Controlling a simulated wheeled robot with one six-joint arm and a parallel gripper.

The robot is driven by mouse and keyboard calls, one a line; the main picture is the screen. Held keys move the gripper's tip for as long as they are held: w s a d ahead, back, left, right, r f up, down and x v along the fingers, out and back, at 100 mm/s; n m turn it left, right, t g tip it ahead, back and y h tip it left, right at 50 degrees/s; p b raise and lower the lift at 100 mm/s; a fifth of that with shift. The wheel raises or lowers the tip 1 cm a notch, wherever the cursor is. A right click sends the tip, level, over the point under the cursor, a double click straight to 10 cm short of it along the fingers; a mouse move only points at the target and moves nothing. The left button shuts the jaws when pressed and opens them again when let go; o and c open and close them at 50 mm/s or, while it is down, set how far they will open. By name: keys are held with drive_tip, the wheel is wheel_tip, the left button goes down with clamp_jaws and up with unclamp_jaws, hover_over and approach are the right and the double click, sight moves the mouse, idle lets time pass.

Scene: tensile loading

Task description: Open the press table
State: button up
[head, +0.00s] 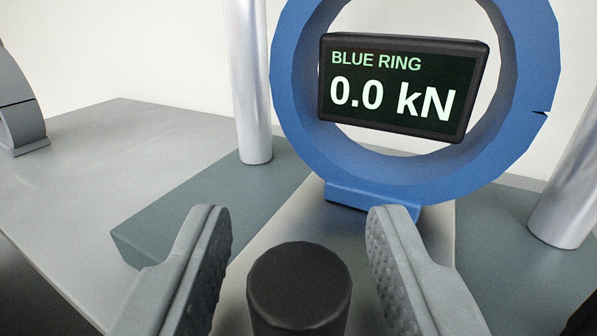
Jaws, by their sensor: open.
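My gripper (300,225) is open, with its two grey fingers at the bottom of the head view. A black cylindrical knob (299,285) stands between the fingers, with a gap on each side. The knob appears to be at the near end of a light grey sliding plate (290,225), the press table. A blue ring (297,90) stands upright on a blue foot at the plate's far part. A black display (403,88) at the ring reads "BLUE RING 0.0 kN". The knob's lower part is cut off by the frame.
The plate lies on a grey-green base (185,205). Silver columns rise at left (250,80) and right (575,185) of the ring. A grey curved object (20,105) stands at the far left. The grey tabletop (90,165) on the left is mostly clear.

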drive_tip(key=shift+w, duration=0.65)
drive_tip(key=shift+c, duration=0.4)
clamp_jaws()
drive_tip(key=s+a, duration=0.5)
drive_tip(key=s, duration=0.6)
drive_tip(key=shift+a, duration=0.3)
drive_tip(key=shift+w, duration=0.1)
drive_tip(key=shift+o, duration=0.4)
unclamp_jaws()
drive_tip(key=s, duration=1.7)
drive_tip(key=shift+s, duration=0.25)
